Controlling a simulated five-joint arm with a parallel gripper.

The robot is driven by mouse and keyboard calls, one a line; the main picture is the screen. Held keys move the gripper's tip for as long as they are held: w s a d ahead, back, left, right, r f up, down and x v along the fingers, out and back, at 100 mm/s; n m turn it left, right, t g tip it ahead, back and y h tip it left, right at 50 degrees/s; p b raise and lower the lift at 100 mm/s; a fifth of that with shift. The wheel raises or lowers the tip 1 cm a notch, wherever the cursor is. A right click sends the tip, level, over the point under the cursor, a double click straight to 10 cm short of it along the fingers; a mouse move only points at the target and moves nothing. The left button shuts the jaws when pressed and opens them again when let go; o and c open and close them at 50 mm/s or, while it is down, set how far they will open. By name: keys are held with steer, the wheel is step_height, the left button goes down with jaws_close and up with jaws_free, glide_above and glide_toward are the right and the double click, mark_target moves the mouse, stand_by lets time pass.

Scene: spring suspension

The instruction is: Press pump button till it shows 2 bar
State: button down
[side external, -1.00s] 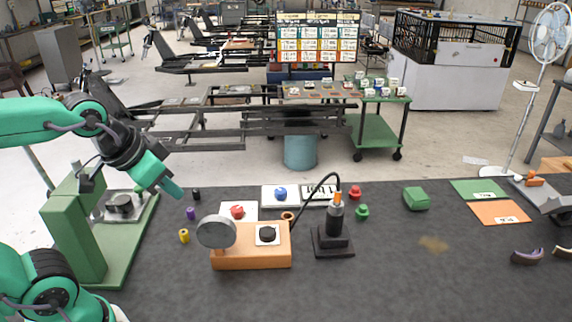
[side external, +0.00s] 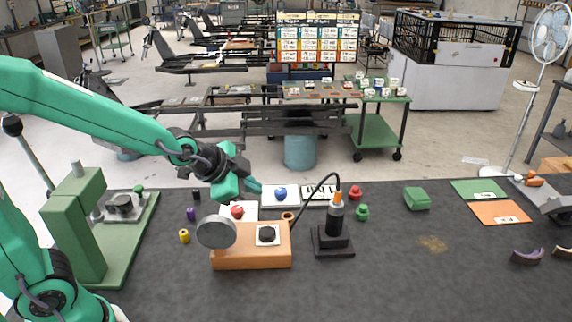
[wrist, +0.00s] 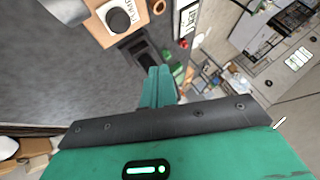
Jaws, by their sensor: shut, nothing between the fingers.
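The pump is an orange box (side external: 235,258) on the dark table. Its round black button (side external: 267,234) sits on a white plate on top, and a round grey gauge (side external: 216,231) stands at its left end. I cannot read the gauge face from here. The button also shows at the top of the wrist view (wrist: 118,20). My gripper (side external: 256,186) is shut and empty, held in the air above and behind the pump. Its closed green fingers (wrist: 158,85) point away from the wrist camera, apart from the button.
A black stand (side external: 334,240) with an orange-tipped cylinder and a curved hose is right of the pump. A red button (side external: 237,211) and a blue button (side external: 280,193) sit behind the pump. A green press (side external: 85,220) stands left. The front table is clear.

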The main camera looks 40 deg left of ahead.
mark_target(263, 233)
steer(key=shift+w+d+f+m, duration=0.45)
steer(key=shift+w+f+m, duration=0.15)
steer(key=shift+w, duration=0.25)
steer(key=shift+f, duration=0.1)
steer(key=shift+f, duration=4.3)
